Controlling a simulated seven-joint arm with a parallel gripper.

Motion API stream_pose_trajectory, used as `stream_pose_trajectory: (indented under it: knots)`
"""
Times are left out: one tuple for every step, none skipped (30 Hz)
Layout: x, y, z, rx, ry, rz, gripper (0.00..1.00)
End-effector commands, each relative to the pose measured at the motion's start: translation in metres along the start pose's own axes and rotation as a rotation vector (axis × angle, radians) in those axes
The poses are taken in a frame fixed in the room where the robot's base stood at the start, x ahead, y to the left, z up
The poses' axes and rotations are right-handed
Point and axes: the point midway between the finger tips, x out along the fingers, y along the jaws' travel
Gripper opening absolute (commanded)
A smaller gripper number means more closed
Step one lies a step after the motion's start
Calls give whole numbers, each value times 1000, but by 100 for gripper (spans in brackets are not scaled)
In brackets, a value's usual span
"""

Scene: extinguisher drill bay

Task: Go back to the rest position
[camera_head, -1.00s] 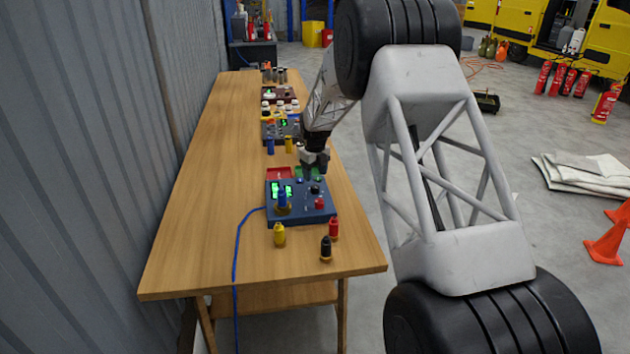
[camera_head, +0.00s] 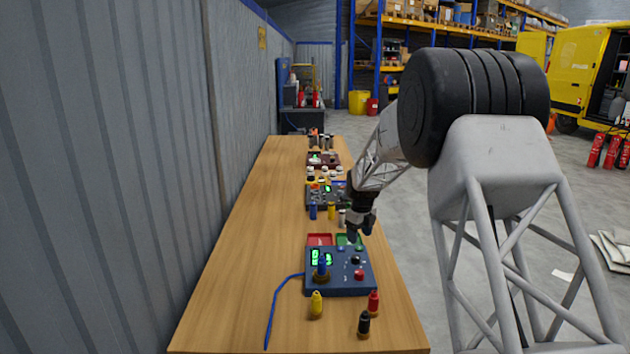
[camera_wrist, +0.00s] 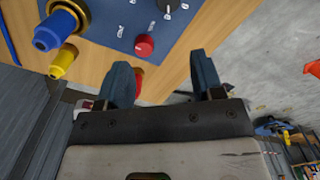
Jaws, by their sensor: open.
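My gripper (camera_head: 358,226) hangs above the right side of the table, just behind the nearest blue control box in the head view. In the wrist view my gripper (camera_wrist: 168,80) shows two separate fingers with nothing between them. The blue control box (camera_head: 339,284) has green lit digits, a red knob (camera_head: 359,274) and a blue plug (camera_head: 322,266) standing upright on its left part. The red knob also shows in the wrist view (camera_wrist: 144,45), beyond the fingers. A red plug is partly hidden behind the left finger there.
The long wooden table (camera_head: 244,280) runs along a grey corrugated wall. A yellow plug (camera_head: 316,305), a red plug (camera_head: 373,303) and a black plug (camera_head: 364,324) stand in front of the box. A red tray (camera_head: 319,239) and a green tray lie behind it. More boxes stand farther back.

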Motion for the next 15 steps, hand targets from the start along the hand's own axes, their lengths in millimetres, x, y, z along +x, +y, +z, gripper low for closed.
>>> stream_pose_trajectory:
  knots:
    - [-12, 5, -7, -38, -5, -4, 61]
    - [-18, 8, -12, -66, -7, -6, 61]
    - [-26, 13, -19, -105, -10, -9, 61]
    - [-33, 16, -24, -136, -11, -11, 61]
    - [-38, 20, -29, -168, -13, -12, 61]
    - [-47, 25, -37, -209, -15, -16, 61]
    - [-53, 29, -42, -242, -17, -18, 61]
    - [-59, 33, -48, -273, -19, -20, 61]
    - [-67, 38, -55, -317, -21, -24, 61]
    - [-72, 42, -61, -349, -22, -26, 61]
    - [-78, 47, -67, -381, -24, -28, 61]
    - [-85, 52, -75, -422, -25, -32, 61]
    - [-90, 56, -81, -454, -27, -35, 61]
    - [-96, 60, -86, -486, -28, -38, 61]
    - [-103, 66, -94, -528, -29, -41, 61]
